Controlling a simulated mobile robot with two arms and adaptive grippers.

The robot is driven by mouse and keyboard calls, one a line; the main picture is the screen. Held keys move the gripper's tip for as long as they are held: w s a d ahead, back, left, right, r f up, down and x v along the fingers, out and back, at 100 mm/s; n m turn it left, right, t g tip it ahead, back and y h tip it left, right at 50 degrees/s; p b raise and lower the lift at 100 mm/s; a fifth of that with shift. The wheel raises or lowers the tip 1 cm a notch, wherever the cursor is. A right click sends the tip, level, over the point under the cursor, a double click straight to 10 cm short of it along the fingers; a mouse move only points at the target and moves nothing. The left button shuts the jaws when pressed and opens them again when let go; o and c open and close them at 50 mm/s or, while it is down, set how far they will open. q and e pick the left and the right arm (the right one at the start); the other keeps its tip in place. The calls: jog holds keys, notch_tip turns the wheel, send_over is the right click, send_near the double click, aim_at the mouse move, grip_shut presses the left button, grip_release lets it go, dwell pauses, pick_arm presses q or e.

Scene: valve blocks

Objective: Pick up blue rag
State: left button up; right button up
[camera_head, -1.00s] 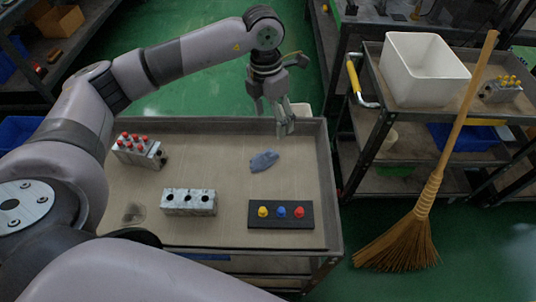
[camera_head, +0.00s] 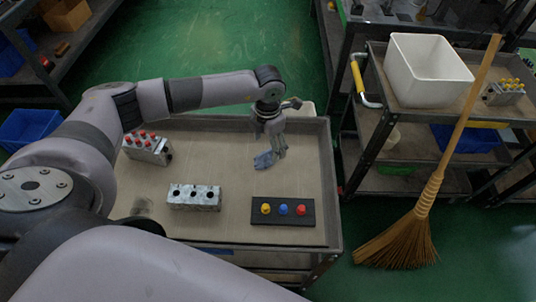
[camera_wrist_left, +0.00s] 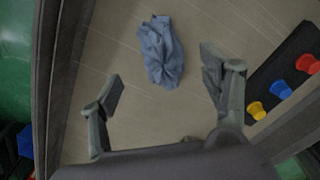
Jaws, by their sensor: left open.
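The blue rag (camera_head: 264,161) lies crumpled on the tray-topped cart (camera_head: 237,228), toward its back right. In the left wrist view the rag (camera_wrist_left: 161,52) lies beyond and between my open fingertips, not touched by either finger. My left gripper (camera_head: 277,150) is open and comes down from above, just over the rag, and partly hides it in the head view. The open fingers of the left gripper also show in the left wrist view (camera_wrist_left: 163,88). My right gripper is not in view.
A black board (camera_head: 283,212) with yellow, blue and red knobs lies in front of the rag. A metal block (camera_head: 193,197) with holes and a block with red-topped valves (camera_head: 147,148) stand to the left. A broom (camera_head: 436,180) leans at the right beside another cart.

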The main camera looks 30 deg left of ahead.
aim_at(268, 152)
pick_arm(q)
notch_tip(268, 152, down, 4)
jog(key=shift+s+d+f+p, duration=0.15)
jog(key=shift+p, duration=0.25)
jog(key=shift+c, duration=0.2)
jog(key=c, duration=1.2)
jog(key=shift+r, duration=0.2)
notch_tip(268, 152, up, 20)
jog(key=b, duration=0.2)
jog(key=shift+f+b, duration=0.1)
jog(key=shift+b, duration=0.25)
